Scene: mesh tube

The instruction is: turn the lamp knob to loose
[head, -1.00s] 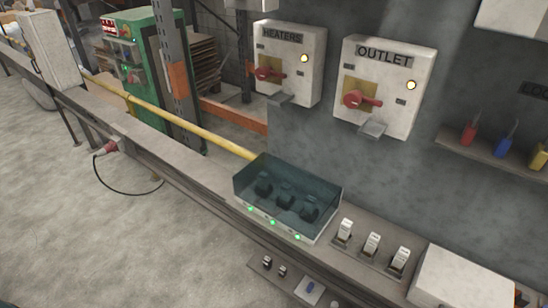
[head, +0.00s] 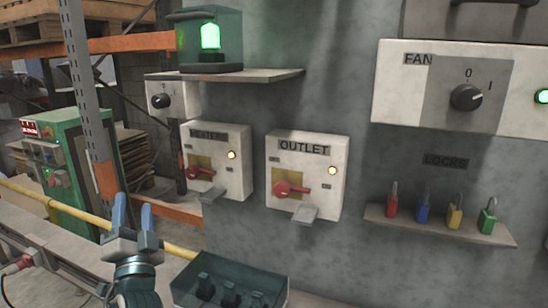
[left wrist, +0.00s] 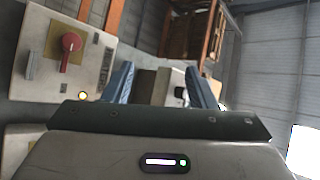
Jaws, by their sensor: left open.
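The lamp (head: 210,38) glows green inside a clear cover on a wall shelf. Below it to the left is a small white box (head: 155,88) with a round black knob (head: 161,101), which seems to be the lamp knob. My left gripper (head: 132,206) is open and empty, fingers pointing up, lower in the picture than the knob and apart from it. In the left wrist view a pale box with a dark knob (left wrist: 180,93) shows between the open fingers, nearer the right one. The knob's markings are too small to read. My right gripper is not in view.
The HEATERS box (head: 232,165) and OUTLET box (head: 310,170), with red handles, are right of my gripper. A clear-covered switch box (head: 240,286) stands below. A yellow pipe (head: 30,193) runs behind the gripper. The FAN panel (head: 440,90) and padlock shelf (head: 440,222) are at right.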

